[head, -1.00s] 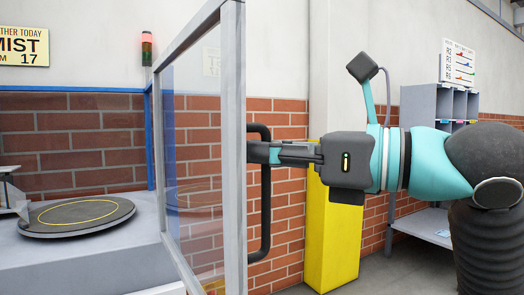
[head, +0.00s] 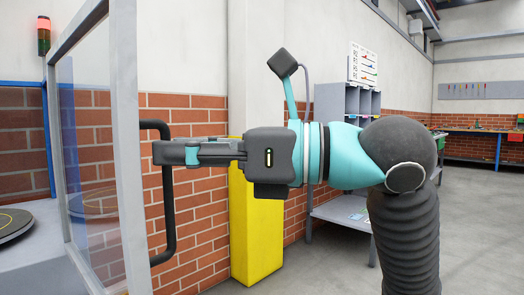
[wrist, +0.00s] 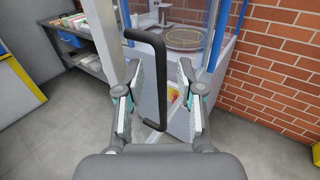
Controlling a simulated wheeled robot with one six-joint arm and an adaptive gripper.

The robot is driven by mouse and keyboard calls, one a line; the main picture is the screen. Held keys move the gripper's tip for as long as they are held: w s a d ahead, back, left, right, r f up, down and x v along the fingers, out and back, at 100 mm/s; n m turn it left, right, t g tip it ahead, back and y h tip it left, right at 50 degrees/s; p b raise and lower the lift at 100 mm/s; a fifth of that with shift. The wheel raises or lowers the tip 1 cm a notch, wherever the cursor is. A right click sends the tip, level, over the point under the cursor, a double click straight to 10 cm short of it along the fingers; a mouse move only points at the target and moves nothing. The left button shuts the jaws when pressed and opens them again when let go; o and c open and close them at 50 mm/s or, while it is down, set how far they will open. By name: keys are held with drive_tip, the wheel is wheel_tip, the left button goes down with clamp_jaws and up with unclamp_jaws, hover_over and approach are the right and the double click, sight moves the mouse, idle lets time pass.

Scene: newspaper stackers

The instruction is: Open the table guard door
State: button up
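The guard door (head: 118,110) is a clear panel in a grey frame at the left of the head view. Its black bar handle (head: 170,205) stands upright on the near frame post. My gripper (head: 165,152) reaches it from the right, level with the handle's middle. In the wrist view the handle (wrist: 160,85) passes between the fingers of my gripper (wrist: 157,88). The fingers are apart, with a visible gap on each side of the bar. I cannot tell exactly how far the door stands from its frame.
A round turntable (wrist: 184,39) sits on the guarded table behind the door. A yellow post (head: 256,230) stands by the brick wall (head: 205,210). A grey shelf unit (head: 345,103) is farther back. Open floor (head: 475,230) lies to the right.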

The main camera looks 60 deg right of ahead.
drive_tip(key=v, duration=0.9)
drive_tip(key=shift+s, duration=0.25)
idle(0.4)
